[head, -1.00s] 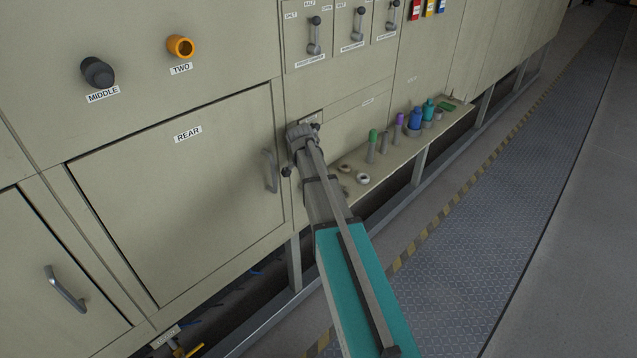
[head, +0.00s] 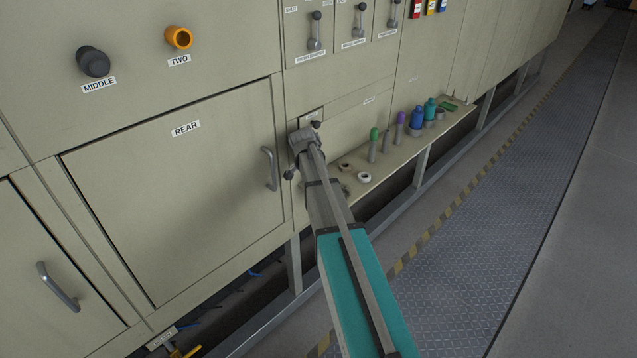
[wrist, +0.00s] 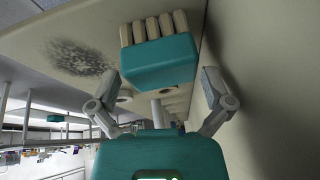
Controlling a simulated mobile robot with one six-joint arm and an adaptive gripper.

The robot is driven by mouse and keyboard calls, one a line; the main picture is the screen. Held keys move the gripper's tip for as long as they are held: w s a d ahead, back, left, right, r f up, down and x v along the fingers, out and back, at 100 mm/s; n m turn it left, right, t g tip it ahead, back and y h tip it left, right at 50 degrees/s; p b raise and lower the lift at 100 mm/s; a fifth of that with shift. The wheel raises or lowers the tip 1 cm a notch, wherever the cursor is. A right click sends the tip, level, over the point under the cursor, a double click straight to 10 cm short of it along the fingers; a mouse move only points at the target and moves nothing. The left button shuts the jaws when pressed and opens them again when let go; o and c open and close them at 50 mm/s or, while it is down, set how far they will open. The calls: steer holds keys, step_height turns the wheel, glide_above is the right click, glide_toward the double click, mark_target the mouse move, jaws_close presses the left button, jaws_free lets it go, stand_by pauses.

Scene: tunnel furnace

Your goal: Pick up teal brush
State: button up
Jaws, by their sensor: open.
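The teal brush (wrist: 158,62) shows in the wrist view, a teal block with a row of pale bristle tufts on its upper side. My gripper (wrist: 160,78) is open, with one finger on each side of the brush and gaps showing on both sides. I cannot tell how far the fingertips are from it in depth. In the head view my gripper (head: 303,142) is at the panel by the shelf's near end, and I cannot make out the brush there.
The shelf (head: 385,165) holds rings, a green-topped tool (head: 374,136), a purple-topped tool (head: 400,120), a blue bottle (head: 417,118) and a teal bottle (head: 430,108). A door handle (head: 269,168) is left of my gripper. The walkway (head: 480,220) is clear.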

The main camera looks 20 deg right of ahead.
steer(key=shift+b+x, duration=0.95)
steer(key=shift+x, duration=0.4)
steer(key=c, duration=0.9)
steer(key=shift+r, duration=0.25)
step_height(320, 180, up, 2)
steer(key=p, duration=0.2)
steer(key=shift+r+p, duration=0.15)
steer(key=shift+p, duration=0.2)
steer(key=s+a+r+p, duration=0.3)
steer(key=s+r+p, duration=0.7)
steer(key=s, duration=0.3)
steer(key=shift+s, duration=0.35)
steer(key=shift+r, duration=0.15)
